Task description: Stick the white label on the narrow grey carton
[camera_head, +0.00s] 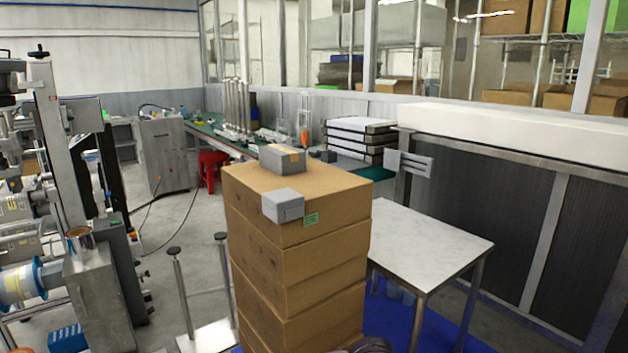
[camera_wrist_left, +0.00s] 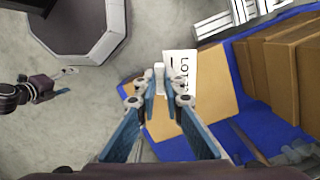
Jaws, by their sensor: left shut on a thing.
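My left gripper (camera_wrist_left: 172,97) is shut on a white label (camera_wrist_left: 180,72) with dark "LOT" lettering. The label stands out past the fingertips in the left wrist view. Two grey cartons sit on a stack of brown boxes in the head view. The plain, smaller one (camera_head: 283,205) is at the near edge and looks the narrower. The other (camera_head: 282,160), with a tan strip on top, lies farther back. Neither grey carton can be made out in the wrist view. My right gripper (camera_wrist_left: 68,82) appears at the wrist view's left, fingers apart and empty.
A blue mat (camera_wrist_left: 244,108) lies on the floor, with brown boxes (camera_wrist_left: 285,62) at the wrist view's right. Machinery (camera_head: 95,285) fills the head view's left.

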